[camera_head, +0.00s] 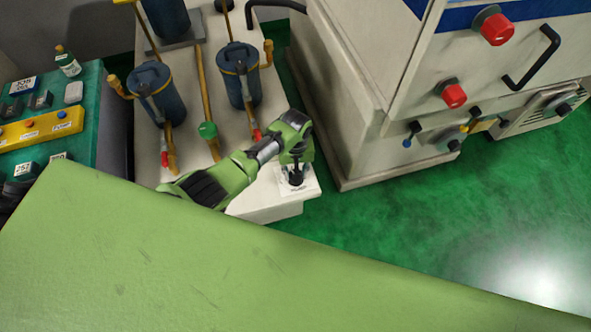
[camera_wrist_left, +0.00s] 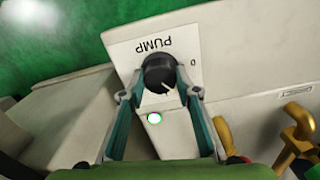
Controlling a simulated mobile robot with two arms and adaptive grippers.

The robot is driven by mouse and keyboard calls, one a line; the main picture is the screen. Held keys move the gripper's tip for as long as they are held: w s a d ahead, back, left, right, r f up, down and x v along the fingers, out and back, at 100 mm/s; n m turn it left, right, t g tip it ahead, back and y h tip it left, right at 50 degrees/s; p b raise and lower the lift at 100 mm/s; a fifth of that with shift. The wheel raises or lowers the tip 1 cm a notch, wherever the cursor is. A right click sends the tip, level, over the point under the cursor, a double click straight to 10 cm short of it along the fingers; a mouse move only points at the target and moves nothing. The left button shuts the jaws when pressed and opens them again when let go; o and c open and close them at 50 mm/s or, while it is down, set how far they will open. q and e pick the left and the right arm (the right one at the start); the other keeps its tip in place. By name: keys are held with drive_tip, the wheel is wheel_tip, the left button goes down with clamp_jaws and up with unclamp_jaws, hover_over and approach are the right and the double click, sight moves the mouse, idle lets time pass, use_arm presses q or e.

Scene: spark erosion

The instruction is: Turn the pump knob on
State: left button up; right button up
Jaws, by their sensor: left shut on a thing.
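The pump knob (camera_wrist_left: 160,73) is black and round with a pale pointer mark. It sits on a white plate (camera_wrist_left: 130,48) lettered PUMP, with a 0 beside the knob. In the left wrist view the fingertips of my left gripper (camera_wrist_left: 158,92) are on both sides of the knob and shut on it. The pointer slants to the lower right in that view. In the head view my left gripper (camera_head: 296,176) reaches down to the knob at the front corner of the pale bench (camera_head: 262,205). My right gripper is not in view.
Blue filter canisters (camera_head: 238,75) and brass pipes (camera_head: 205,90) stand on the bench behind my arm. A large white machine (camera_head: 345,100) with red knobs (camera_head: 496,29) is to the right. A green table (camera_head: 90,90) with small items is at left. Green floor is clear at right.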

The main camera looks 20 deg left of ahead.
use_arm(q)
drive_tip(key=m, duration=0.3)
drive_tip(key=shift+s+m+p, duration=0.1)
drive_tip(key=shift+m+p, duration=0.2)
drive_tip(key=shift+p, duration=0.05)
drive_tip(key=shift+m, duration=1.7)
drive_tip(key=o, duration=1.1)
drive_tip(key=shift+r, duration=0.35)
wheel_tip(320, 180, up, 11)
